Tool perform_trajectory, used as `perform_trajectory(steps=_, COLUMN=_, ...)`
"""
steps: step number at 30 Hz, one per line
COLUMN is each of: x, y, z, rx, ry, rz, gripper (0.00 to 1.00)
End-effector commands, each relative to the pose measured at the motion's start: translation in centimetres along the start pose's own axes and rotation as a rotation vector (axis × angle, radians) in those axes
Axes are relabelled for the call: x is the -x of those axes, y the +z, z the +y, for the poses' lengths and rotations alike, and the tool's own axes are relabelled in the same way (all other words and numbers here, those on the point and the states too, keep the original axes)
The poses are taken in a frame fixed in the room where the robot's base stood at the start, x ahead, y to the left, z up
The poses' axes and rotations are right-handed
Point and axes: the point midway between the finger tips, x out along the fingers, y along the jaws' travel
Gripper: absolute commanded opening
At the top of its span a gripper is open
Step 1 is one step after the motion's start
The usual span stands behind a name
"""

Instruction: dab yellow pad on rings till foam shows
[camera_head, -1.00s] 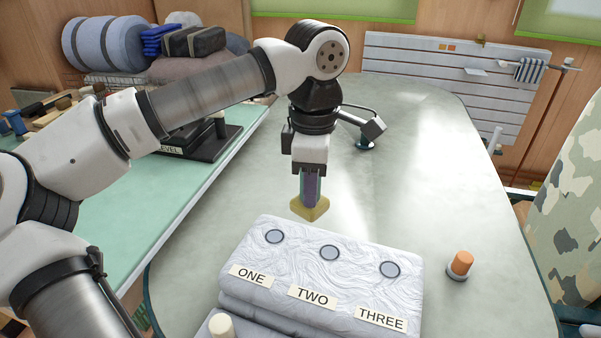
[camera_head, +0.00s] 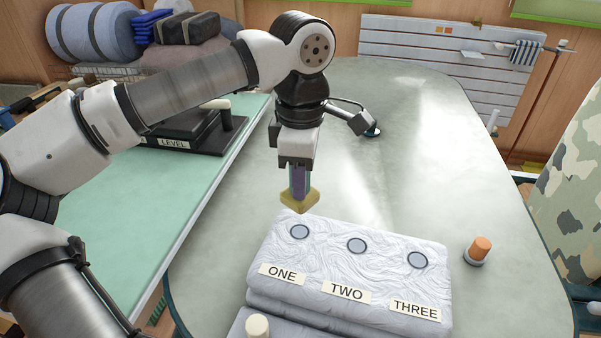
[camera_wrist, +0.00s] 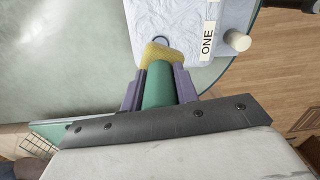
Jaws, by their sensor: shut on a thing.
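The yellow pad (camera_head: 299,201) sits on the lower end of a green handle (camera_wrist: 168,85). My gripper (camera_head: 299,184) is shut on this handle, its purple fingers on either side in the wrist view. The pad appears just behind and above the ring at ONE (camera_head: 299,232); I cannot tell whether it touches the block. In the wrist view the pad (camera_wrist: 160,54) partly hides that ring. The rings at TWO (camera_head: 356,246) and THREE (camera_head: 417,260) are uncovered. All three rings are dark-edged with grey-blue centres, on a pale swirled block (camera_head: 325,262). No foam shows on them.
An orange-topped peg (camera_head: 480,248) stands right of the block, and a cream knob (camera_head: 257,325) at its front left. A black stand marked LEVEL (camera_head: 195,140) is on the left green table. A camouflage-covered thing (camera_head: 575,180) is at right. The tabletop behind the block is clear.

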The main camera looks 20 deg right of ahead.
Motion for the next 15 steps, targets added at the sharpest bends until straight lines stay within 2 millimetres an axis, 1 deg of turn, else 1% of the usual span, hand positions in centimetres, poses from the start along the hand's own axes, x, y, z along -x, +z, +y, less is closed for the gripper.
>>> perform_trajectory(steps=8, x=-1.3, y=0.0, z=0.0, rx=0.000, ry=0.000, rz=0.000, gripper=0.00)
perform_trajectory(steps=15, x=-3.6, y=0.0, z=0.0, rx=0.000, ry=0.000, rz=0.000, gripper=0.00)
